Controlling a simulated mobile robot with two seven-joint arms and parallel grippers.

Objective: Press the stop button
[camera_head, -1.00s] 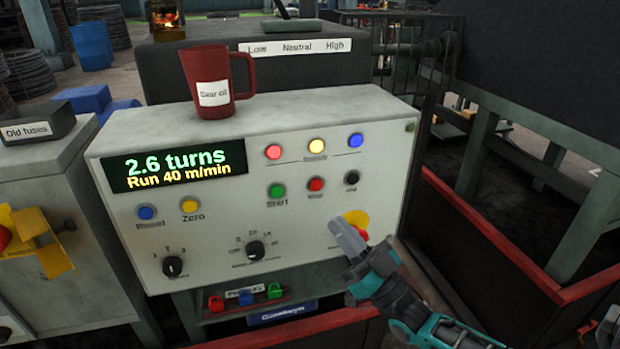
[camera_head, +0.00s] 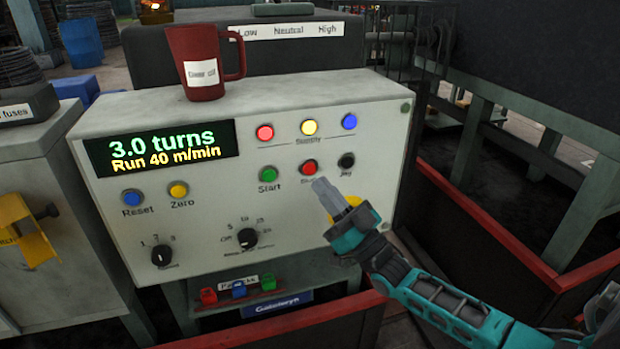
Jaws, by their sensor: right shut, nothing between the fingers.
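The control panel (camera_head: 215,235) is a pale box with a display (camera_head: 168,153) that reads "3.0 turns" and "Run 40 m/min". The red stop button (camera_head: 309,168) sits between the green Start button (camera_head: 268,174) and the black Jog button (camera_head: 346,161); its label is partly hidden. My right gripper (camera_head: 321,186) is shut and empty, its tips just below and slightly right of the red button. Whether the tips touch the panel I cannot tell. My left gripper is not in view.
A red "Gear oil" mug (camera_head: 203,62) stands on top of the panel. Supply lights, Reset and Zero buttons (camera_head: 178,189) and two knobs (camera_head: 247,238) share the panel face. Red-edged barriers (camera_head: 500,240) stand at the right.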

